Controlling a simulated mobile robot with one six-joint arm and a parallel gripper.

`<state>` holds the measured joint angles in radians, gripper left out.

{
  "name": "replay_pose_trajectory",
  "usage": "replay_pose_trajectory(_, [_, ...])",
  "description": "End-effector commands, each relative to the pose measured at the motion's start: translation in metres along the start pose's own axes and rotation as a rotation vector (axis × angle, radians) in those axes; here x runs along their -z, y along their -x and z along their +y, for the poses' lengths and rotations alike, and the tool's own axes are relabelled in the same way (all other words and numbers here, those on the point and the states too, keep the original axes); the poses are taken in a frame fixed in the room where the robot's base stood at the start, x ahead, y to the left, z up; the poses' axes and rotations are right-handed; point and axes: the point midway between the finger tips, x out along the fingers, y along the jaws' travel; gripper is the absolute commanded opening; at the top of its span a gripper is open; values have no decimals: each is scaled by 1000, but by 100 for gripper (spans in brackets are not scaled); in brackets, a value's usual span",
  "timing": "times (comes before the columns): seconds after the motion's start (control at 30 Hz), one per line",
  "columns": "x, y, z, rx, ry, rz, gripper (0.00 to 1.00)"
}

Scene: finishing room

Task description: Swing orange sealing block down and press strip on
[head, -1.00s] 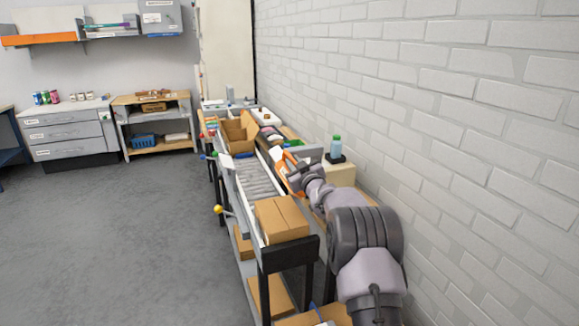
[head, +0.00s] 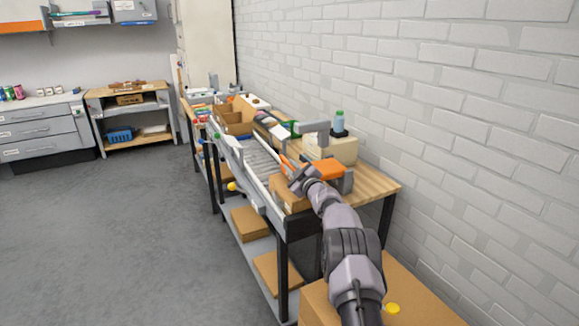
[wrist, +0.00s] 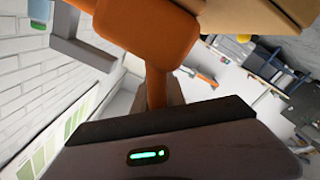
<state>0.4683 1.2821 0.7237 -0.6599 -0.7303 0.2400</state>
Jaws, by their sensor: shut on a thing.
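The orange sealing block (head: 326,170) shows to the right of my gripper, above a grey base. In the wrist view it is a rounded orange body (wrist: 150,32) with a narrower orange part running down to my palm. My gripper (head: 291,166) is shut on it, above the near end of the conveyor; the fingertips are hard to make out. A cardboard box (head: 288,194) lies below my gripper, partly hidden by my arm. Cardboard (wrist: 255,14) also shows close beside the orange body in the wrist view. I cannot make out the strip.
An open box (head: 234,118) stands farther along. A large carton (head: 398,300) is at lower right. The brick wall bounds the right; floor at left is clear.

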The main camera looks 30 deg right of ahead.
Motion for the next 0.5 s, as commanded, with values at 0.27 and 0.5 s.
replay_pose_trajectory(0.27, [-5, 1, -2, 0, -3, -5, 0])
replay_pose_trajectory(0.5, [-5, 1, -1, 0, -3, -6, 20])
